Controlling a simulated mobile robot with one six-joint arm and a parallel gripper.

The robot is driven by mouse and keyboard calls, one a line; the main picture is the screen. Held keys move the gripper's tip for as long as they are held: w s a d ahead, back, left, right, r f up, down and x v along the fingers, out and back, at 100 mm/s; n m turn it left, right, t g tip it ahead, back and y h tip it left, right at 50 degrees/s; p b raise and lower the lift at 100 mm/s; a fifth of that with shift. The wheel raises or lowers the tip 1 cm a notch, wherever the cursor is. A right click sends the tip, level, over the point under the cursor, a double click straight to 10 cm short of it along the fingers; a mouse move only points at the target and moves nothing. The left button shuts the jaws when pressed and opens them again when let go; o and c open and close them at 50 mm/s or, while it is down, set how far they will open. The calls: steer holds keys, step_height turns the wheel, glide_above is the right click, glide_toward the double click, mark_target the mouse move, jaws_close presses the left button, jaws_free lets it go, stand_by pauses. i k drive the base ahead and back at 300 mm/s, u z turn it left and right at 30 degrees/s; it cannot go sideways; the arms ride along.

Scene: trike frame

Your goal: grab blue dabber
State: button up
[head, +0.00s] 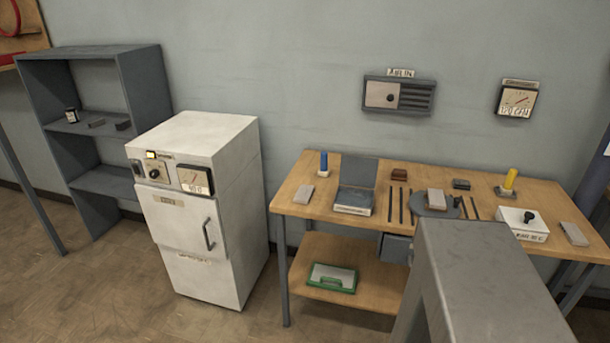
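The blue dabber (324,161) stands upright near the back left corner of the wooden workbench (305,203) in the head view. It is a small blue cylinder on a pale base. A yellow dabber-like piece (510,179) stands toward the right end of the same bench. My gripper is not in view, so I cannot see whether it is open or shut.
A white cabinet (200,200) stands left of the bench. A grey stand (480,270) blocks the right foreground. Floor shows at front left.

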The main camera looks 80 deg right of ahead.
mark_target(323, 170)
steer(key=z, duration=0.25)
steer(key=k, duration=0.15)
steer(key=u, duration=1.3)
steer(key=k, duration=1.9)
steer(key=z, duration=1.35)
